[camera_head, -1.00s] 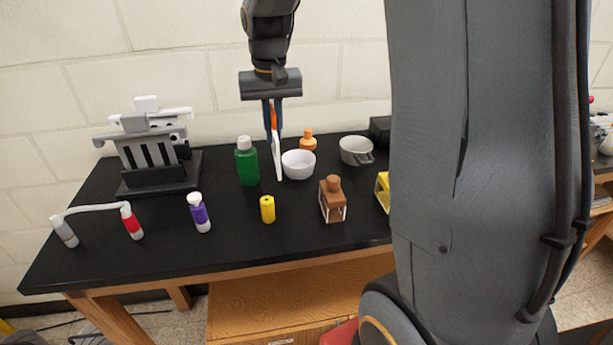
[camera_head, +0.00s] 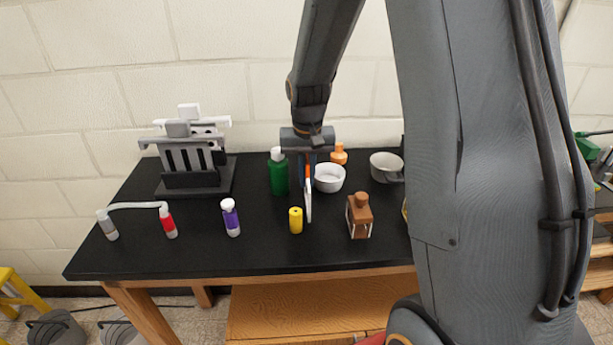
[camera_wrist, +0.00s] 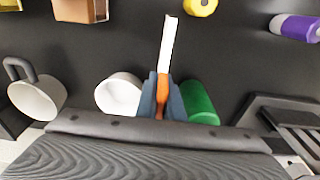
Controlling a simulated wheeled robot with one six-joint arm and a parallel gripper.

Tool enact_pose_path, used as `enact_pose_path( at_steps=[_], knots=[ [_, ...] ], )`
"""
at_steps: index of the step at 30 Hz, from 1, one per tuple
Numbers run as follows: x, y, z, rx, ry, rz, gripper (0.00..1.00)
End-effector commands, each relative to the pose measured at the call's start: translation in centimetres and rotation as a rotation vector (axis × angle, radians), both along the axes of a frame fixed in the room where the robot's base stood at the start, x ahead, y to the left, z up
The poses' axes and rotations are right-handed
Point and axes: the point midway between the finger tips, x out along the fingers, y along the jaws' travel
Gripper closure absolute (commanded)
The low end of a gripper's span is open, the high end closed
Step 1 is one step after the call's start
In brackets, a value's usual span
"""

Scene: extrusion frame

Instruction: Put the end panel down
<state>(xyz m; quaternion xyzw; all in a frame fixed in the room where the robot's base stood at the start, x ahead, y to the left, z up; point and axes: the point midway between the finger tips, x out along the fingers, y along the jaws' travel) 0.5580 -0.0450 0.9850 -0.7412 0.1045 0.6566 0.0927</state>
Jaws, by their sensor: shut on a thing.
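The end panel (camera_head: 309,203) is a thin white plate with an orange part at its top, seen nearly edge-on and upright. My gripper (camera_head: 308,168) points down and is shut on the orange part. In the wrist view the blue-grey fingers (camera_wrist: 161,100) clasp the orange part, and the white panel (camera_wrist: 168,45) reaches away from them. The panel hangs over the black table, between the green bottle and the white bowl and in front of them. I cannot tell whether its lower edge touches the table.
A green bottle (camera_head: 278,174) and white bowl (camera_head: 329,178) stand close by; a yellow cylinder (camera_head: 296,221) is just in front. A brown lantern-like block (camera_head: 360,215) is to the right. A grey slotted rack (camera_head: 190,160) stands back left. Bare table (camera_head: 255,195) lies left of the panel.

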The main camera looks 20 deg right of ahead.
Motion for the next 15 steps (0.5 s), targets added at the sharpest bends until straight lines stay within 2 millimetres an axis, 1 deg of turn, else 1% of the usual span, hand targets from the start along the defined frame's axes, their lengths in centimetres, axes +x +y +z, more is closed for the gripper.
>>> enact_pose_path(
  at_steps=[4, 5, 6, 7, 8, 15],
  knots=[
    [0.02, -0.01, -0.33, 0.0, 0.0, 0.0, 1.0],
    [0.01, 0.0, -0.29, 0.0, 0.0, 0.0, 0.87],
    [0.01, 0.0, -0.27, 0.0, 0.0, 0.0, 0.81],
    [0.01, 0.0, -0.26, 0.0, 0.0, 0.0, 0.76],
    [0.0, 0.0, -0.26, 0.0, 0.0, 0.0, 0.74],
    [0.0, 0.0, -0.24, 0.0, 0.0, 0.0, 0.74]
  ],
)
